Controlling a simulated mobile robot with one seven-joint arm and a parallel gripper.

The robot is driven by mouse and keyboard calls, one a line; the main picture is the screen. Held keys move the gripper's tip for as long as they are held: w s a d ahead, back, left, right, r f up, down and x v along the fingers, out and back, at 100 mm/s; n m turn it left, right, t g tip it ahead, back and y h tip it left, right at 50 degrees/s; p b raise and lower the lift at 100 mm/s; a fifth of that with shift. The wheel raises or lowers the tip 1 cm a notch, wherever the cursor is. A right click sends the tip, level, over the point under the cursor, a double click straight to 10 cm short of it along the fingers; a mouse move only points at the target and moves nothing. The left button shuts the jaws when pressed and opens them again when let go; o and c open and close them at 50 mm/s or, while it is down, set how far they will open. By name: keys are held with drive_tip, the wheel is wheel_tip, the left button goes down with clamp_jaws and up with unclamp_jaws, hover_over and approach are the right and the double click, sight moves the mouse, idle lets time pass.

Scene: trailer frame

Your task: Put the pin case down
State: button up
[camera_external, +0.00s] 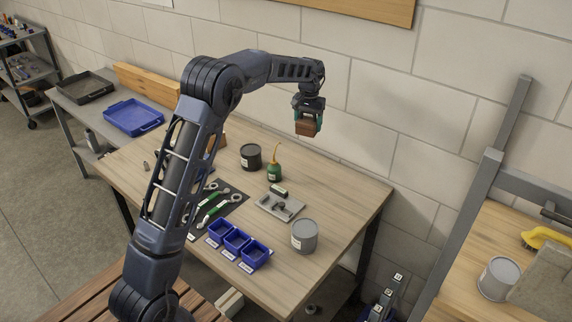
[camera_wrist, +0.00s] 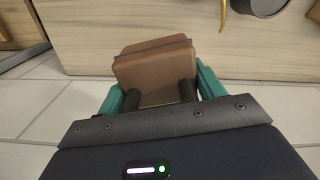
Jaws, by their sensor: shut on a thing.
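The pin case is a small brown box (camera_external: 306,127), held in the air above the back of the wooden workbench (camera_external: 345,192). My gripper (camera_external: 308,112) has green fingers and is shut on it, pointing down. In the wrist view the brown case (camera_wrist: 155,68) sits between the green fingers of my gripper (camera_wrist: 158,92), with a seam near its top edge. The case is clear of the bench top, with the bench's light wood showing beyond it.
On the bench are a dark can (camera_external: 251,157), a green oil can (camera_external: 274,170) with a thin spout, a grey plate with parts (camera_external: 279,207), a grey tin (camera_external: 304,236), wrenches on a dark mat (camera_external: 216,206) and blue bins (camera_external: 237,243). The bench's back right is bare.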

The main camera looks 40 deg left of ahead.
drive_tip(key=s+d+m, duration=0.2)
drive_tip(key=d+m, duration=0.1)
drive_tip(key=d, duration=1)
wheel_tip(320, 180, down, 20)
drive_tip(key=shift+f, duration=0.1)
drive_tip(key=o, duration=1)
drive_tip(key=shift+f, duration=0.1)
drive_tip(key=shift+o, duration=0.3)
